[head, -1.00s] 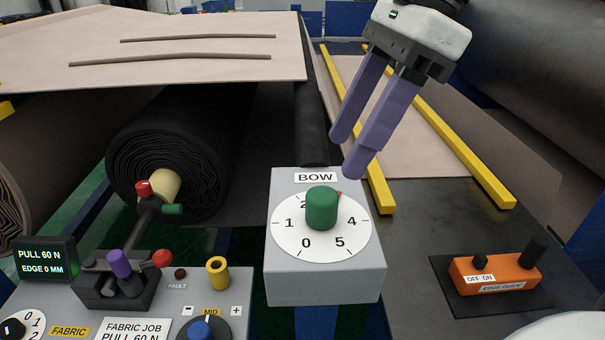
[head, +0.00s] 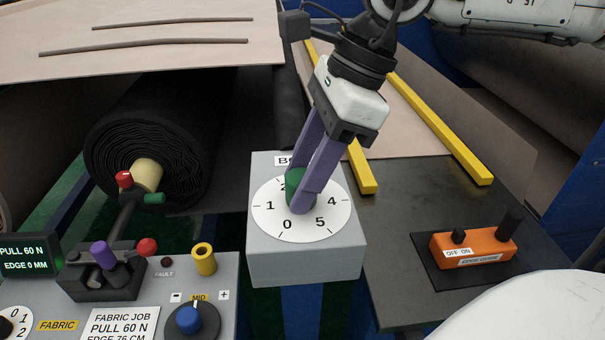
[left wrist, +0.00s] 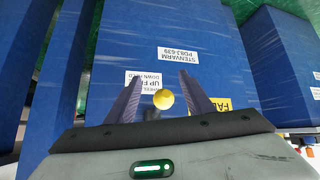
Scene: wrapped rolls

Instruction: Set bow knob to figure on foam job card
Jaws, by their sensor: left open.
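The bow knob is a green cylinder (head: 296,187) on a white numbered dial (head: 265,218) on a grey box (head: 300,262). My right gripper (head: 295,190) is at the knob, one finger behind it and one across its front right side. Whether the fingers press on it I cannot tell. The fingers hide the red pointer mark and part of the numbers. I see no foam job card; a fabric job card (head: 122,322) is at the bottom left, cut off by the frame. My left gripper (left wrist: 163,90) is open in the left wrist view, a yellow round thing (left wrist: 163,99) showing between its fingers.
A panel at lower left holds a purple-topped lever (head: 103,255), a yellow knob (head: 204,258) and a blue knob (head: 189,320). An orange edge guide switch (head: 473,247) lies on the dark table (head: 400,275) at right. Yellow rails (head: 440,130) run behind.

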